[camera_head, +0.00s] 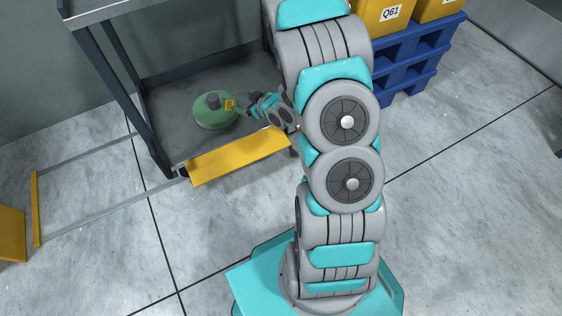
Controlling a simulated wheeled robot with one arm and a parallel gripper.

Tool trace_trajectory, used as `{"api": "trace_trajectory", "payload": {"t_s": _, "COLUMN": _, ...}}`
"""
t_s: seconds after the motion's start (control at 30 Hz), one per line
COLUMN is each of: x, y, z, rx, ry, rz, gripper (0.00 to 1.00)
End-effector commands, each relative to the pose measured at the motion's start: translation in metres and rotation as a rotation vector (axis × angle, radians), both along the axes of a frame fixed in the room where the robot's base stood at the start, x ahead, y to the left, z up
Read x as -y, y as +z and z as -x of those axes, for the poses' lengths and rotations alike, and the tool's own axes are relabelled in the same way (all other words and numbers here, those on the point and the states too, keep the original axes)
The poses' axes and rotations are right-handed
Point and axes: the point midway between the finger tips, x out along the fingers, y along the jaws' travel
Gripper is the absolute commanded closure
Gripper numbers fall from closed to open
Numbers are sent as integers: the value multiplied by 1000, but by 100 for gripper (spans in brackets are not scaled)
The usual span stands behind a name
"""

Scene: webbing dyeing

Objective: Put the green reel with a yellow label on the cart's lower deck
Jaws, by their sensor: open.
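The green reel (212,112) is a squat green disc with a darker hub on top and a yellow label (230,104) on its right side. It rests on the grey lower deck (172,143) of the cart, near the middle. My gripper (242,106) is open, low over the deck just right of the reel, by the label. The picture is too small to tell whether the fingers touch the reel or stand apart from it. My arm hides the deck's right end.
The cart's dark posts (117,95) and upper deck (95,10) frame the lower deck. A yellow panel (240,157) lines its front edge. Blue pallets (412,62) bear yellow boxes (385,15) at right. A yellow-ended floor frame (37,208) lies left. The front floor is clear.

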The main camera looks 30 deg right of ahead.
Motion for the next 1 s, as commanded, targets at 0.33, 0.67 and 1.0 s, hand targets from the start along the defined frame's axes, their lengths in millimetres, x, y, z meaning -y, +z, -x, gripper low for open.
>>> {"api": "trace_trajectory", "payload": {"t_s": 0.33, "x": 47, "y": 66, "z": 44, "rx": -295, "ry": -196, "rz": 231, "gripper": 17}}
{"api": "trace_trajectory", "payload": {"t_s": 0.67, "x": 43, "y": 133, "z": 148, "rx": -597, "ry": -385, "rz": 258, "gripper": 17}}
{"api": "trace_trajectory", "payload": {"t_s": 1.0, "x": -19, "y": 191, "z": 300, "rx": -937, "ry": -447, "rz": 166, "gripper": 17}}
